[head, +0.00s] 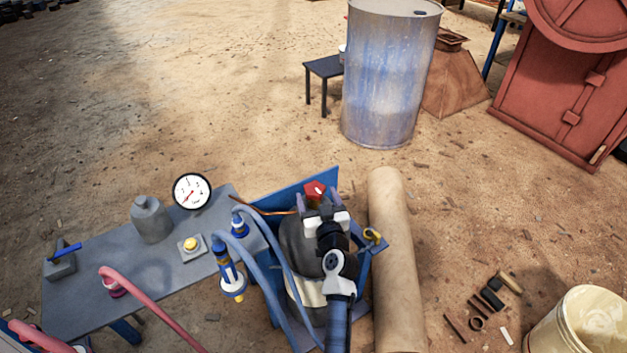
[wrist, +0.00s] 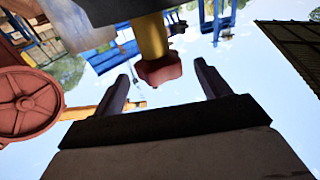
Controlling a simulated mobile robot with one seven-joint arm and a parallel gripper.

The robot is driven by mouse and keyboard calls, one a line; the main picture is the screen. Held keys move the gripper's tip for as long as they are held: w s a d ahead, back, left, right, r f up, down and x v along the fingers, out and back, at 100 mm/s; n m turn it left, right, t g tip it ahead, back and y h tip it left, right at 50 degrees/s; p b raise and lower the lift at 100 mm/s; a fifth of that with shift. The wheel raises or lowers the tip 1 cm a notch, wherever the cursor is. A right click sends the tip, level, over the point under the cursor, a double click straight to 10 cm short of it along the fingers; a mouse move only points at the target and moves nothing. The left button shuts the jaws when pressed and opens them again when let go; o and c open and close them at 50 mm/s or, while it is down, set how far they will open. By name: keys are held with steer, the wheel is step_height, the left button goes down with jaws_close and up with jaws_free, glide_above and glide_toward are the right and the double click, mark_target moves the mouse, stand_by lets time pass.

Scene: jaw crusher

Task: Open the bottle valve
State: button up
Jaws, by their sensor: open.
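The bottle valve shows as a red lobed knob (head: 315,190) at the top of a dark grey bottle (head: 294,238) in the head view. In the wrist view the red knob (wrist: 158,71) hangs on a yellow stem, centred between my fingertips with a gap on each side. My gripper (head: 322,204) is at the bottle's top, just in front of the knob. In the wrist view my gripper (wrist: 162,72) is open, with nothing held. My arm hides part of the bottle. How deep the knob lies between the fingers is hard to tell.
A grey bench (head: 170,262) at left holds a pressure gauge (head: 191,191), a grey flask (head: 151,219) and a yellow button box (head: 191,245). Blue hoses (head: 268,245) run beside the bottle. A tan roll (head: 393,260) lies to the right. Open ground lies beyond.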

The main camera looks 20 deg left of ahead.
mark_target(313, 185)
steer(key=shift+p+x, duration=0.45)
steer(key=shift+x, duration=2.2)
steer(key=c, duration=1)
steer(key=shift+o, duration=0.2)
